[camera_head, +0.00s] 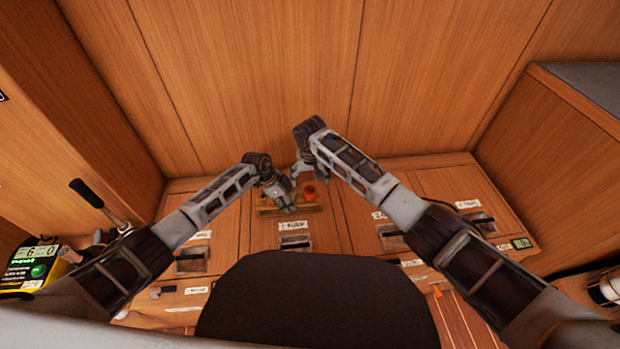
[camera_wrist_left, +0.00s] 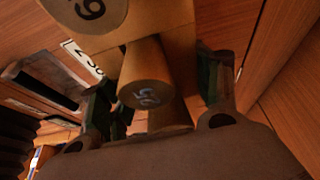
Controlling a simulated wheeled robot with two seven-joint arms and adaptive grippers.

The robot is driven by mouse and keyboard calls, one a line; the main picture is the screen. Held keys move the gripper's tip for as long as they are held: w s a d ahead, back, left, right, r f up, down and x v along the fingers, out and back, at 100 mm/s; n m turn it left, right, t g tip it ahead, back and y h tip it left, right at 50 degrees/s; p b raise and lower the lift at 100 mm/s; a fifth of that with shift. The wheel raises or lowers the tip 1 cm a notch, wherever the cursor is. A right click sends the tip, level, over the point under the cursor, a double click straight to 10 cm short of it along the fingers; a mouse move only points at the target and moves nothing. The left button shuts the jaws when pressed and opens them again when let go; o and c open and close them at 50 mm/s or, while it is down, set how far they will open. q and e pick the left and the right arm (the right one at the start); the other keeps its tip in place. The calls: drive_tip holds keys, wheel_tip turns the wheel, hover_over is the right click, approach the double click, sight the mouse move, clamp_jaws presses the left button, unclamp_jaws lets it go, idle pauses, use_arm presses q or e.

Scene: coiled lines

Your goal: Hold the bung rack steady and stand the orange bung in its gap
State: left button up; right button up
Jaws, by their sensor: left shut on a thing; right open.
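The bung rack (camera_head: 266,211) is a small wooden bar on the bench top near the back wall. My left gripper (camera_head: 288,206) is shut on it from the front; in the left wrist view its dark green-black fingers (camera_wrist_left: 158,98) stand on both sides of the rack's wooden body (camera_wrist_left: 172,18). A tan numbered bung (camera_wrist_left: 147,78) shows between the fingers. The orange bung (camera_head: 309,193) is at the right part of the rack; I cannot tell whether it is seated. My right gripper (camera_head: 303,172) is open, just behind and left of the orange bung, apart from it as far as I see.
Labelled drawer fronts and handles (camera_head: 294,243) line the bench in front. A wooden wall (camera_head: 250,80) rises close behind the rack. A black lever (camera_head: 87,193) and a green-lit display box (camera_head: 38,268) stand at the left. A cabinet (camera_head: 560,150) is at the right.

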use_arm(q)
drive_tip(key=o, duration=1.2)
drive_tip(key=shift+o, duration=0.2)
drive_tip(key=shift+v, duration=6)
drive_tip(key=shift+s, duration=0.1)
